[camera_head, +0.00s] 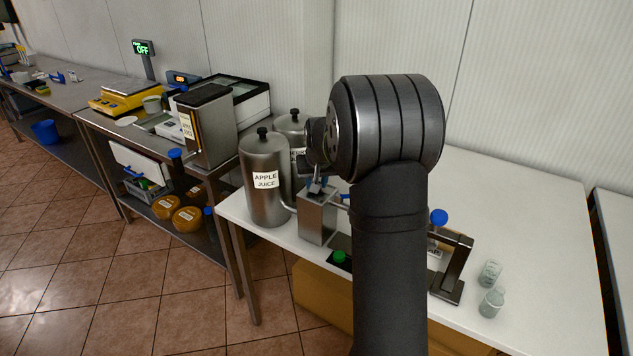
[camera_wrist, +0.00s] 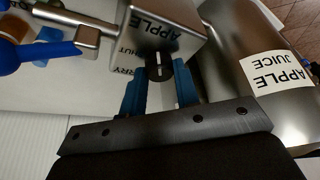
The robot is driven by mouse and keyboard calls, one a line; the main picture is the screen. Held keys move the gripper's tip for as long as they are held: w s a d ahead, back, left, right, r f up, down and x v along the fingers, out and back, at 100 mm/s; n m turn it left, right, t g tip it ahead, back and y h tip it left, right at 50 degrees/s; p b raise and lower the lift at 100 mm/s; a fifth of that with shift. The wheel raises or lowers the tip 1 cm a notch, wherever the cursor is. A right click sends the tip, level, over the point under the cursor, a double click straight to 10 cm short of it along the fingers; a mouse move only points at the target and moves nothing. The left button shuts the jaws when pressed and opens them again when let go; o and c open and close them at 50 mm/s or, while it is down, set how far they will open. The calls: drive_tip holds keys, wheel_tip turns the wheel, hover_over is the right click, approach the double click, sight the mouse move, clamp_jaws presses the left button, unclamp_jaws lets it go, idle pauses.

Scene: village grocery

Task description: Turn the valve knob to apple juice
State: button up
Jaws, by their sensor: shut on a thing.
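The valve is a metal box (camera_head: 317,217) on the white counter, beside the steel tank labelled APPLE JUICE (camera_head: 265,185). The tank also shows at the right of the wrist view (camera_wrist: 232,50). The dark knob (camera_wrist: 159,69) with a pale pointer line is on the box. Lettering reading APPLE, SHUT and part of CHERRY shows around it; which word the pointer faces, I cannot tell. My gripper (camera_wrist: 160,75) is shut on the knob, one blue finger on each side. In the head view my wrist hides most of the knob.
A second steel tank (camera_head: 292,127) stands behind, partly hidden by my arm. A dark metal stand (camera_head: 455,268) and two clear glasses (camera_head: 491,303) are to the right. A blue-handled tap (camera_wrist: 48,50) shows in the wrist view. The counter's back right is clear.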

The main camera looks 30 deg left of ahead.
idle(0.3)
drive_tip(key=o, duration=1)
drive_tip(key=shift+c, duration=0.2)
drive_tip(key=shift+r, duration=0.1)
drive_tip(key=v, duration=1.7)
drive_tip(key=shift+d, duration=0.15)
drive_tip(key=x, duration=1.7)
